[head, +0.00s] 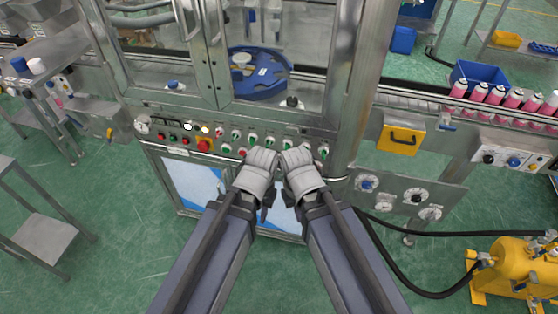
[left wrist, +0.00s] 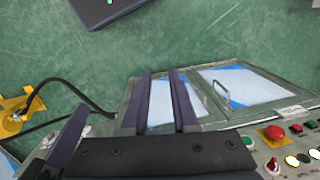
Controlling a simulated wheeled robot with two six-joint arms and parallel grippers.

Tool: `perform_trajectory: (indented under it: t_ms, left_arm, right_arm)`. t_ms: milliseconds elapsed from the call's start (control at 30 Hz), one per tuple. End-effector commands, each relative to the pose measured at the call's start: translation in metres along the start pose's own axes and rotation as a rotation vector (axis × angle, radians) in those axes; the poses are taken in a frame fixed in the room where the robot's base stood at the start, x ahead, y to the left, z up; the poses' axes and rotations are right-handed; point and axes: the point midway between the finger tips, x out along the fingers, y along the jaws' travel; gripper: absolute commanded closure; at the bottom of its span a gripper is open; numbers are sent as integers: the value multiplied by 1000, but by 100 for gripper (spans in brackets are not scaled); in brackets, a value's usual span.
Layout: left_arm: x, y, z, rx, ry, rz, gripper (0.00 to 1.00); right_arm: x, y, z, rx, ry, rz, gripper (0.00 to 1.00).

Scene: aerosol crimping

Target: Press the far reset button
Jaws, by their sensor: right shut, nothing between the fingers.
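The machine's control panel (head: 175,140) runs across the front of the crimping machine in the head view. It bears a red mushroom button (head: 205,145), also in the left wrist view (left wrist: 274,132), and several small green, red, white and yellow controls. I cannot tell which one is the far reset button. My left gripper (head: 262,157) and right gripper (head: 297,156) are side by side at the panel's right part, covering some of it. The right one is shut and empty.
Behind the panel, a blue rotary disc (head: 262,78) sits inside the glazed frame. A conveyor with pink cans (head: 496,95) is at right. A yellow machine (head: 518,268) with black hoses stands on the floor at right. A grey stand (head: 45,240) is at left.

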Motion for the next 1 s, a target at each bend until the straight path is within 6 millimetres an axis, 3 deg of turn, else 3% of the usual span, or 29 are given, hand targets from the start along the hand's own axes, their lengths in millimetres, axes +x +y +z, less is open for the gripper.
perform_trajectory:
  t_ms: [233, 1000]
  left_arm:
    - [0, 0, 0, 0, 0, 0, 100]
    - [0, 0, 0, 0, 0, 0, 100]
  right_arm:
    - [0, 0, 0, 0, 0, 0, 100]
    - [0, 0, 0, 0, 0, 0, 100]
